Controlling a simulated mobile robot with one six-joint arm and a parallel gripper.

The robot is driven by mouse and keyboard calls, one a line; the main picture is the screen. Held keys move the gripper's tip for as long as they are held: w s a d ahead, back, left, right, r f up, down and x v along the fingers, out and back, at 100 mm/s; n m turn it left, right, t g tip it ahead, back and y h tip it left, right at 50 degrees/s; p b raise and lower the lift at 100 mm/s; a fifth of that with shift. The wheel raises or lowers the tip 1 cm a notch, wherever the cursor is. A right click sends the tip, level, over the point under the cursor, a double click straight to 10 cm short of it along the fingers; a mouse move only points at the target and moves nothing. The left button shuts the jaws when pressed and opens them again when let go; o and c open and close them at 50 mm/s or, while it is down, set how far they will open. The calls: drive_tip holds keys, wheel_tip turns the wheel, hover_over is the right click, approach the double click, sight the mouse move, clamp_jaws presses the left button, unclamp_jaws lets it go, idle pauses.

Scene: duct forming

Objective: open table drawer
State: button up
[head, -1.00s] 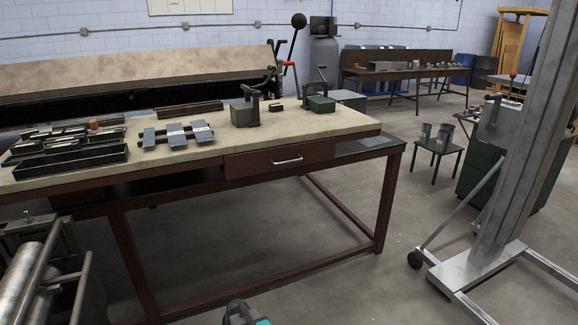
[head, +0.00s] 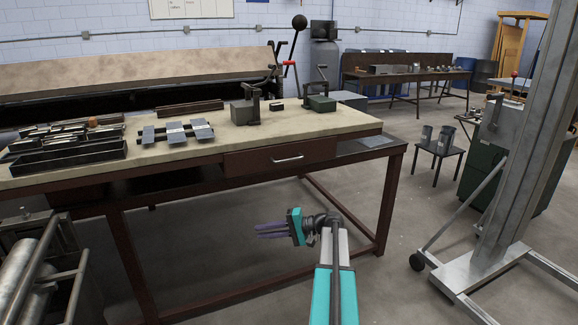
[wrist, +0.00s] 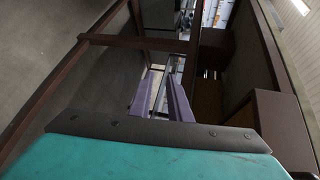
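The table (head: 210,154) has a pale top and a dark red frame. Its drawer (head: 255,161) is set under the right part of the front edge and looks shut, with a silver bar handle (head: 288,159) on its front. My gripper (head: 258,231) is below and in front of the drawer, apart from it, with its purple fingers pointing left. In the wrist view my gripper (wrist: 160,95) has its two fingers apart with nothing between them. A brown box-like part at right there may be the drawer; the handle cannot be made out in that view.
Metal trays (head: 70,158), grey plates (head: 176,132) and a small vise (head: 245,108) stand on the tabletop. A table leg (head: 390,205) is to the right of my arm. A grey metal column (head: 513,160) stands farther right. The floor between is open.

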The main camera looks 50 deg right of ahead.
drive_tip(key=s+d+r+t, duration=0.3)
drive_tip(key=s+d+r, duration=0.2)
drive_tip(key=d+r, duration=0.7)
drive_tip(key=t+h+b, duration=0.1)
drive_tip(key=t, duration=0.2)
approach(289, 160)
drive_tip(key=v, duration=0.3)
drive_tip(key=shift+s+d, duration=0.2)
drive_tip(key=shift+d, duration=0.25)
drive_tip(key=p+x, duration=0.1)
drive_tip(key=x, duration=1.2)
drive_tip(key=shift+w+a+f, duration=0.1)
drive_tip(key=shift+w+a, duration=0.05)
drive_tip(key=shift+w, duration=0.25)
clamp_jaws()
drive_tip(key=shift+a, duration=0.1)
